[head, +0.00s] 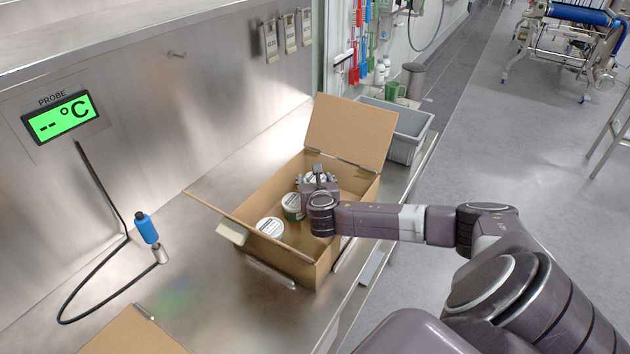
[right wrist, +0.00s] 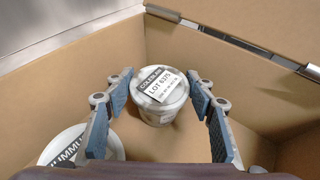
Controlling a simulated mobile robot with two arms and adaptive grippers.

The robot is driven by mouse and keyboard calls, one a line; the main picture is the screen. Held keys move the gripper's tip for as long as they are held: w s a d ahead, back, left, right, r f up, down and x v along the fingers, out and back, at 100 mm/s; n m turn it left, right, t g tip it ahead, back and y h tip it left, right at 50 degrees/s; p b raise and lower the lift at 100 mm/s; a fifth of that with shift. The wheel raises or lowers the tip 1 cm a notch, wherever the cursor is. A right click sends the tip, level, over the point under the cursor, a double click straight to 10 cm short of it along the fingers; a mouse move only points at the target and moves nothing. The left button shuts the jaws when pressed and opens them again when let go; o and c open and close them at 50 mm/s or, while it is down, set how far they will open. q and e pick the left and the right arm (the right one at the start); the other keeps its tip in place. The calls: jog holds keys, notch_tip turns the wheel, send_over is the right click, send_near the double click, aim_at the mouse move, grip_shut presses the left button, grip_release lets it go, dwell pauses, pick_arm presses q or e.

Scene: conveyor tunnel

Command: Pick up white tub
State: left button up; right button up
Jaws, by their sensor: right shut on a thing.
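A white tub (right wrist: 162,100) with a lid label reading coleslaw and a lot number stands in a corner of an open cardboard box in the right wrist view. In the head view it shows partly (head: 317,179) at the box's far end, mostly hidden by my gripper. My right gripper (head: 319,176) reaches down into the box. Its two blue-padded fingers (right wrist: 160,95) are on either side of the white tub, shut on it. The tub looks upright; I cannot tell whether it is lifted. My left gripper is not in view.
The cardboard box (head: 287,262) has raised flaps and stands on a steel counter. A green-sided tub (head: 293,206) and another white-lidded tub (head: 270,228) are also inside. A grey bin (head: 408,135) stands behind. A probe (head: 147,230) with a cable lies left.

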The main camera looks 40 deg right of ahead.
aim_at(315, 179)
notch_tip(315, 179, up, 20)
jog(key=b, duration=0.1)
dwell(0.4)
